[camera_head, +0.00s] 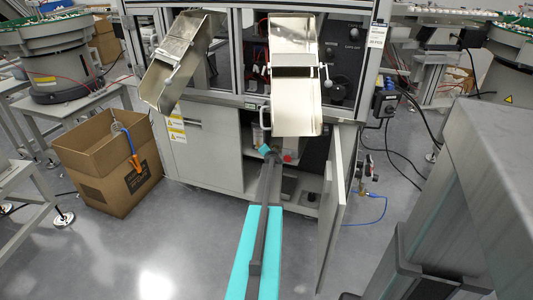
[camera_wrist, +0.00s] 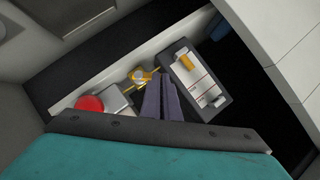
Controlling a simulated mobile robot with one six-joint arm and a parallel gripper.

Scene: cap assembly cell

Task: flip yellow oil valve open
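Nothing shows between the fingers. In the head view my arm reaches into the open lower cabinet (camera_head: 215,150). The valve cannot be made out there.
A red round cap (camera_wrist: 90,103) is left of the valve. A dark box with a white label (camera_wrist: 193,72) stands close on the right. The cabinet's open door (camera_head: 335,205) is right of my arm. A cardboard box (camera_head: 108,165) stands on the floor at left.

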